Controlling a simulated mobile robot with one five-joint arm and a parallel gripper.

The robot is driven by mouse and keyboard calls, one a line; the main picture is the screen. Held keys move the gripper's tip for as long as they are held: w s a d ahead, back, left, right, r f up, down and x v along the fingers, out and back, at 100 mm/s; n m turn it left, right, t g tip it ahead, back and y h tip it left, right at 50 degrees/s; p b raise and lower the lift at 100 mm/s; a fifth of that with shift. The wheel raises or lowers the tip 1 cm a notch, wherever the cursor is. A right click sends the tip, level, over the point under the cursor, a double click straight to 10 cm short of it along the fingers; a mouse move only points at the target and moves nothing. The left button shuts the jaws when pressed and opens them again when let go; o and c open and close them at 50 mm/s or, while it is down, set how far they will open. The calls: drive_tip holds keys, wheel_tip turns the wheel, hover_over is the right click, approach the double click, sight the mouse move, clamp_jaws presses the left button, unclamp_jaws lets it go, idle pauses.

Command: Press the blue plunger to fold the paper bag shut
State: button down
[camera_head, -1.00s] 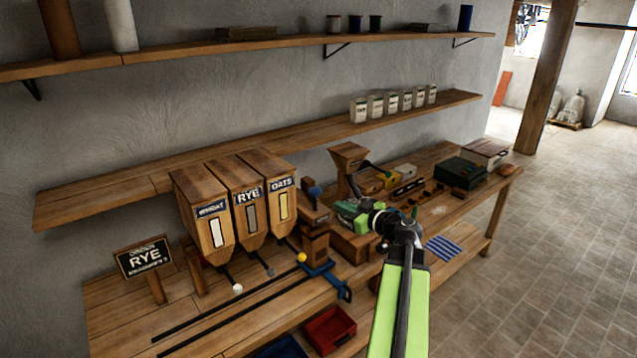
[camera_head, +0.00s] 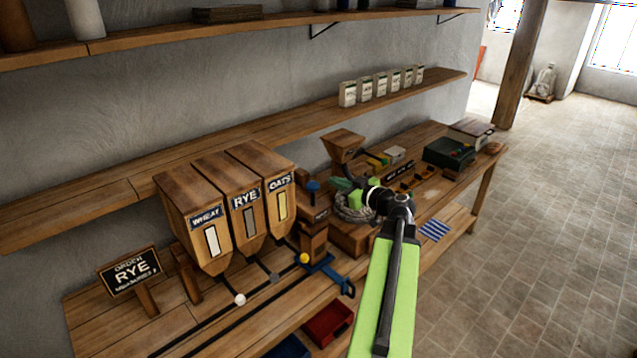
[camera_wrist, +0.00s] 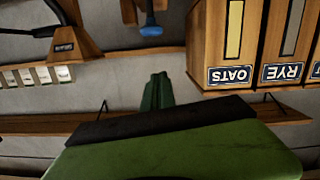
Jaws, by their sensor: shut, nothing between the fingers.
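The blue plunger (camera_head: 313,187) stands on top of a wooden post-like stand (camera_head: 313,225), just right of the oats bin. It also shows in the wrist view, upside down, as a blue knob (camera_wrist: 151,30) on a dark rod. My gripper (camera_head: 341,185) is shut and empty, with its green fingertips just right of the plunger in the head view, apart from it in the picture. In the wrist view its closed green fingers (camera_wrist: 157,92) appear below the knob. I cannot make out a paper bag in either view.
Wooden bins labelled wheat, rye and oats (camera_head: 277,195) stand left of the plunger. A wooden hopper mill (camera_head: 343,141) is behind my gripper. A blue-handled slide (camera_head: 325,268) lies on the bench front. Above, a shelf holds several white packets (camera_head: 381,87). An order sign (camera_head: 130,270) reads RYE.

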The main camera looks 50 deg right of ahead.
drive_tip(key=b, duration=0.2)
hover_over(313, 192)
drive_tip(key=s, duration=0.2)
wheel_tip(313, 192, down, 2)
wheel_tip(313, 192, down, 4)
drive_tip(key=b, duration=0.3)
drive_tip(key=shift+r, duration=0.2)
wheel_tip(313, 192, down, 5)
drive_tip(key=b, duration=0.5)
drive_tip(key=shift+s+a+r, duration=0.1)
drive_tip(key=shift+s+r, duration=0.05)
drive_tip(key=shift+r, duration=0.1)
